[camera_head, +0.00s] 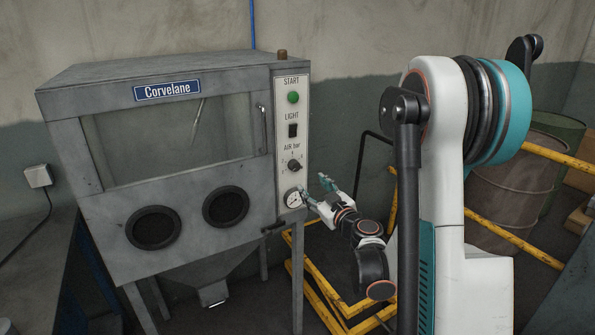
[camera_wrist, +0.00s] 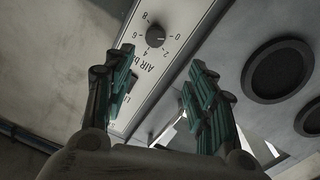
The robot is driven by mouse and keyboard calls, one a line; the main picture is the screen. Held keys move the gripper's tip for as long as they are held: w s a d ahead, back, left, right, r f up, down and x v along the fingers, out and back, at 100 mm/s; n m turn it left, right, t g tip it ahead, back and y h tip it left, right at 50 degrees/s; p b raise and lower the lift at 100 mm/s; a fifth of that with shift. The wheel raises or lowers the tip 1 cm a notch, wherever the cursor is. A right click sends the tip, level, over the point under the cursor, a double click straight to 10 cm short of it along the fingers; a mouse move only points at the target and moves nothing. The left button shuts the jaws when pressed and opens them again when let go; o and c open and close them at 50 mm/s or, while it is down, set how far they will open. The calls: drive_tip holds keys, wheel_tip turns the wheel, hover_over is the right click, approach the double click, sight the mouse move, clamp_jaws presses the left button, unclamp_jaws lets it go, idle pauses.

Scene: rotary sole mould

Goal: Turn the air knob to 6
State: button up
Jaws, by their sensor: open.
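The air knob (camera_head: 294,165) is a small black dial under the "AIR bar" label on the cabinet's pale control panel. In the wrist view the knob (camera_wrist: 155,37) appears upside down, with 0, 2, 4, 6 and 8 printed around it. Its pointer is too small to read surely. My gripper (camera_head: 316,189) is open and empty, just right of the panel and a little below the knob in the head view. In the wrist view my gripper's (camera_wrist: 161,62) teal fingers stand wide apart, the knob showing beyond the gap between their tips, untouched.
A round pressure gauge (camera_head: 294,199) sits below the knob, close to my gripper in the head view. A black light switch (camera_head: 293,130) and a green start button (camera_head: 293,97) are above. Yellow rails (camera_head: 330,310) stand low at the right.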

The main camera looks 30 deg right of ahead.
sight(296, 168)
drive_tip(key=w, duration=0.4)
drive_tip(key=w+d+b, duration=0.1)
drive_tip(key=w, duration=0.4)
drive_tip(key=w+b, duration=0.1)
drive_tip(key=w, duration=0.3)
drive_tip(key=shift+w+d+f, duration=0.15)
drive_tip(key=shift+w, duration=0.2)
drive_tip(key=c, duration=1.1)
